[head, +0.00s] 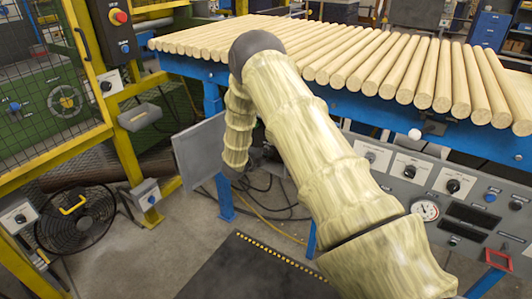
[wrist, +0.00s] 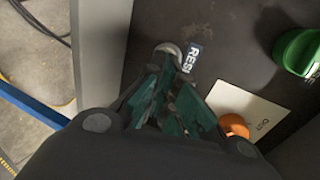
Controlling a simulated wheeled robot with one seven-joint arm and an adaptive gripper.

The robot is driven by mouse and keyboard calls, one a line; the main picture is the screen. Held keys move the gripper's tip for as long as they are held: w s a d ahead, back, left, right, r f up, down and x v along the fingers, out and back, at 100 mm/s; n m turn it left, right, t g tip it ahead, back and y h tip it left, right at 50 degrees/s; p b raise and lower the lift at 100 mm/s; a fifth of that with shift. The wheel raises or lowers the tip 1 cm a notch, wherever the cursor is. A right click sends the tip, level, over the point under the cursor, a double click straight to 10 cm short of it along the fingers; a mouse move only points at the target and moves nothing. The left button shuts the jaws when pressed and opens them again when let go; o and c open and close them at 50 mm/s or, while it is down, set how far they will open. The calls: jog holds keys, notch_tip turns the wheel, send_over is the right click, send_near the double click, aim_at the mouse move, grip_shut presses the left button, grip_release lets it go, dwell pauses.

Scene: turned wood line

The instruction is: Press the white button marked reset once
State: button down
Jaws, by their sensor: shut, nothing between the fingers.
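In the wrist view, a small pale round button (wrist: 168,49) sits on a dark panel face, beside a label (wrist: 191,58) on which "RESE" can be read. My gripper (wrist: 176,72) has its green fingers together, with nothing between them. The fingertips are just below the button in the picture and overlap its lower edge. I cannot tell whether they touch it. In the head view my arm is in front, and neither the gripper nor the reset button can be made out.
A green knob (wrist: 297,50) and an orange knob (wrist: 233,126) on a white plate (wrist: 256,112) are to the right on the panel. In the head view, wooden rods (head: 430,75) lie on a blue-framed table, with a grey control panel (head: 400,192) below.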

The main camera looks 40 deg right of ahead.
jog(key=v, duration=1.3)
jog(key=shift+f, duration=0.4)
jog(key=shift+s, duration=0.1)
jog(key=s+a+f+n+t+y, duration=0.1)
jog(key=s+a+f+n+y, duration=0.25)
jog(key=s+f+n, duration=0.35)
jog(key=s+a+f+n+t+y, duration=0.1)
jog(key=s+a+f+n+y, duration=0.2)
jog(key=s+a+f+n, duration=0.35)
jog(key=s+a+f+n+g+y, duration=0.1)
jog(key=s+a+f+n+y, duration=0.15)
jog(key=s+f+n, duration=0.35)
jog(key=s+a+f+n+g+y, duration=0.1)
jog(key=s+a+f+n+g, duration=0.2)
jog(key=s, duration=0.5)
jog(key=s+a+f+n+g+y, duration=0.1)
jog(key=s+a+n+g+y, duration=0.2)
jog(key=s, duration=0.8)
jog(key=s+a+n+g+y, duration=0.1)
jog(key=s+a+n, duration=0.4)
jog(key=s, duration=0.6)
notch_tip(320, 180, up, 13)
jog(key=d+p, duration=0.1)
jog(key=p, duration=1.2)
jog(key=shift+w+d+t+p, duration=0.25)
jog(key=shift+t+p, duration=0.05)
jog(key=shift+p, duration=0.1)
